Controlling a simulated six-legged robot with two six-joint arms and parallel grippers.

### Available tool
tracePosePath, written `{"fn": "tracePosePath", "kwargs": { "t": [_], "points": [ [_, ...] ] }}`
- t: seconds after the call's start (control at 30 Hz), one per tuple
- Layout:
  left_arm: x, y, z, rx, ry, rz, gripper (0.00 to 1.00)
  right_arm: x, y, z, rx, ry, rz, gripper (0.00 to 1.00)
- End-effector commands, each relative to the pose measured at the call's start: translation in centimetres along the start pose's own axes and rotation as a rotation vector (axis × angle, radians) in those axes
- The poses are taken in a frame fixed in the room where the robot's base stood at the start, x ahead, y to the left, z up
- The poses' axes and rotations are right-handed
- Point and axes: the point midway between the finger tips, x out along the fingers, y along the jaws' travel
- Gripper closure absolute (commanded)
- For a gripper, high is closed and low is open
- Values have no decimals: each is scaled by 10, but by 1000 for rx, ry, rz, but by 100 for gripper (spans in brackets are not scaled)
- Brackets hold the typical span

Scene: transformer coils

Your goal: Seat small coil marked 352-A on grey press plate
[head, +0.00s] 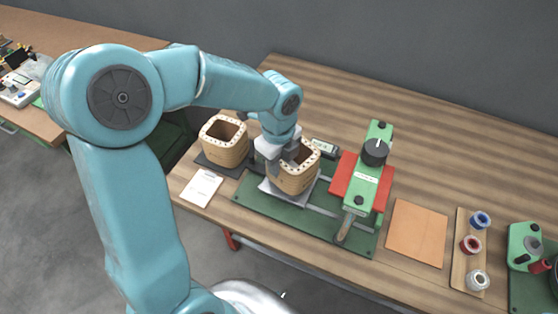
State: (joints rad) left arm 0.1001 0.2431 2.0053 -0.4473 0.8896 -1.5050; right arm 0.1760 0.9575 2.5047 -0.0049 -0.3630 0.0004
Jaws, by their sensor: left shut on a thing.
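A small tan coil (293,178) with a square opening and a dotted rim stands upright at the grey press plate (285,196) on the green press base. I cannot tell whether it rests fully on the plate. My left gripper (283,157) is shut on the coil's rim at its left and back side, hiding part of it. A second similar coil (224,144) stands on a dark mat to the left. The marking 352-A is too small to read on either coil. My right gripper is not in view.
The green press with a black knob (374,151) and red blocks (344,174) stands right of the coil. A white card (202,188) lies front left. An orange sheet (418,232) and a spool tray (459,262) lie right. The bench's back is clear.

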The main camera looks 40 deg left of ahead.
Motion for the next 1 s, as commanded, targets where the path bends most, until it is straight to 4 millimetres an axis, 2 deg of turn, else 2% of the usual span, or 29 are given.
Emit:
{"fn": "tracePosePath", "kwargs": {
  "t": [0.5, 1.0],
  "points": [
    [11, 0, 0, 0, 0, -3, 100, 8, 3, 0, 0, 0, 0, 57],
    [14, 0, 0, 0, 0, -2, 100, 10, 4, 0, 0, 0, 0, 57]
  ]
}}
